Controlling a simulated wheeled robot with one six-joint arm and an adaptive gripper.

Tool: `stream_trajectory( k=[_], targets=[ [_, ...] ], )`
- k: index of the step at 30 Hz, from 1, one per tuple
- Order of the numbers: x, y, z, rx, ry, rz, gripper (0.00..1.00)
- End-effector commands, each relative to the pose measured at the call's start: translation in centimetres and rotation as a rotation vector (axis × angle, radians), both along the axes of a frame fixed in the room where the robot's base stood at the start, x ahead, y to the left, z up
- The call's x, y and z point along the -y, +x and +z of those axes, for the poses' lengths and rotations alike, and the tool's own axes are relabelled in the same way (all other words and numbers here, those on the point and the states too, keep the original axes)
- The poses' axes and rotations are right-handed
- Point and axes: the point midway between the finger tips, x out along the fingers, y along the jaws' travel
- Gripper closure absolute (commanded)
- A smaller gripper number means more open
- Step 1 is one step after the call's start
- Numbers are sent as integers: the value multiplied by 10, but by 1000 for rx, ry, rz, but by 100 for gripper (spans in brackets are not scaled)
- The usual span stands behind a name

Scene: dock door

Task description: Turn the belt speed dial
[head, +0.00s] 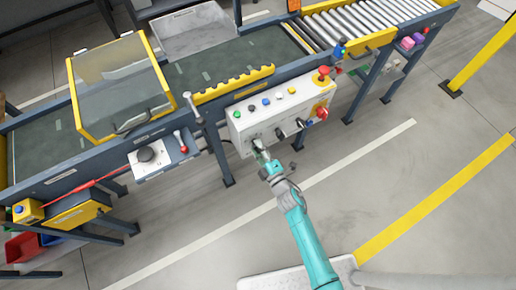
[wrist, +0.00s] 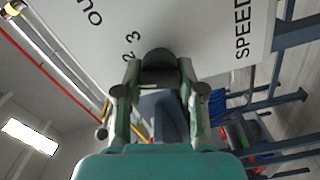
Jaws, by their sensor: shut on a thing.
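The control box (head: 237,128) is a white panel with coloured buttons on top, mounted on the front of the conveyor. My gripper (head: 258,146) is at the lower left of its front face. In the wrist view my gripper (wrist: 160,75) has its two fingers on either side of a dark round dial (wrist: 159,58) and is shut on it. The numbers 2 and 3 show beside the dial, and the word SPEED (wrist: 243,38) is printed to its right. The fingers and the dial's own body hide any pointer mark. In the head view my gripper covers the dial.
Black switches (head: 280,133) and a red knob (head: 322,113) are to the right of my gripper on the same face. A red emergency button (head: 324,73) stands on top. A separate plate with a black knob (head: 146,154) is at the left. The floor in front is clear.

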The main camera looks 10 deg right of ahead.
Motion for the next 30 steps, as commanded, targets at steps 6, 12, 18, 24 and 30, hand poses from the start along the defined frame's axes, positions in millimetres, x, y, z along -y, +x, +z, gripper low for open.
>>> stream_trajectory(
  k=[6,12,18,24,30],
  targets=[
    [1,0,0,-64,193,-1,96],
    [2,0,0,-121,366,-2,96],
    [2,0,1,-169,514,-2,96],
    [2,0,1,-204,618,-2,96],
    [3,0,1,-224,677,-3,96]
  ],
)
